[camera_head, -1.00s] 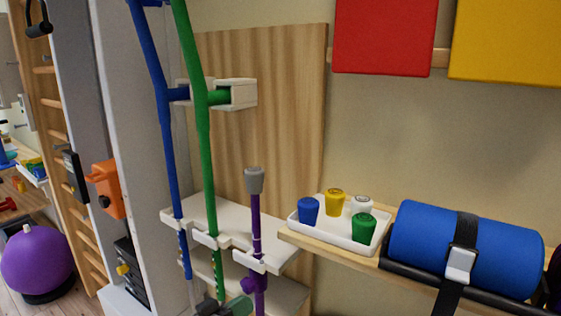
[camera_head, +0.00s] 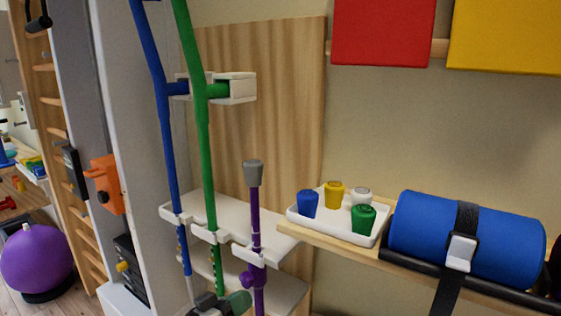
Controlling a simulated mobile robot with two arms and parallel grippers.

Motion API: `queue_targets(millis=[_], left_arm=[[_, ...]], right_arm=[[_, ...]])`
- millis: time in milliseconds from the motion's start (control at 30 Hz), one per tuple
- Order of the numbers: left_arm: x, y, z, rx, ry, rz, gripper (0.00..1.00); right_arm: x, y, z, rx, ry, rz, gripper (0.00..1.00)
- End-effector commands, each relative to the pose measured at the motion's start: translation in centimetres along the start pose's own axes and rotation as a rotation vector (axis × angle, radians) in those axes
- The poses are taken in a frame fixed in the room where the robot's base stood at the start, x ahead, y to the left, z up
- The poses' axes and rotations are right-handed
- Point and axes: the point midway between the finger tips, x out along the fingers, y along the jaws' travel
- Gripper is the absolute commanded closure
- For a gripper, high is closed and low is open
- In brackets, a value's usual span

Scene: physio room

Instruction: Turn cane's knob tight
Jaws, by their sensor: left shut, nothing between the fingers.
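Three canes stand in the white rack (camera_head: 230,217): a blue cane (camera_head: 166,130), a green cane (camera_head: 202,130) and a purple cane (camera_head: 255,220) with a grey end cap on top. A purple knob (camera_head: 247,280) sticks out of the purple cane's shaft below the rack. A green knob-like part (camera_head: 239,300) shows at the bottom edge, beside the green cane's lower shaft. My left gripper (camera_head: 211,304) is shut and empty, close to that green part. Whether they touch, I cannot tell. The picture's lower edge cuts off the canes' lower ends. My right gripper is not in view.
A white tray (camera_head: 300,228) with several coloured pots stands on a wooden shelf (camera_head: 300,234) to the right. A strapped blue roll (camera_head: 415,232) lies farther right. A wooden panel (camera_head: 285,110) backs the rack. A purple ball (camera_head: 35,260) sits on the floor at left.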

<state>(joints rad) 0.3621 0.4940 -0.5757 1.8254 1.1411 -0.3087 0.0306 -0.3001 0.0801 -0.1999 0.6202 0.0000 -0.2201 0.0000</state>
Motion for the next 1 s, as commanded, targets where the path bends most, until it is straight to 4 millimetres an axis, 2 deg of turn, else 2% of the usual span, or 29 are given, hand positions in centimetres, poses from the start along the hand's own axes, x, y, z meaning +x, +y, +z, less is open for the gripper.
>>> queue_targets(millis=[33, 400, 800, 1000], left_arm=[[0.1, -0.2, -1.1, 0.006, 0.024, -0.004, 1.0], [-0.1, -0.2, -0.1, 0.005, 0.021, -0.005, 1.0], [-4.8, -0.2, 0.5, 0.006, 0.011, -0.004, 1.0], [-6.0, -0.1, 0.4, 0.003, 0.01, -0.002, 1.0]], right_arm=[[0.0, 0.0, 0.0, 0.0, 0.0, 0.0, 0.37], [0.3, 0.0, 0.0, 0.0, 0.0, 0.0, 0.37], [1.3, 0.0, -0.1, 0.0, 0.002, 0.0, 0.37], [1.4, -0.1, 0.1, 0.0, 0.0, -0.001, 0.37]])
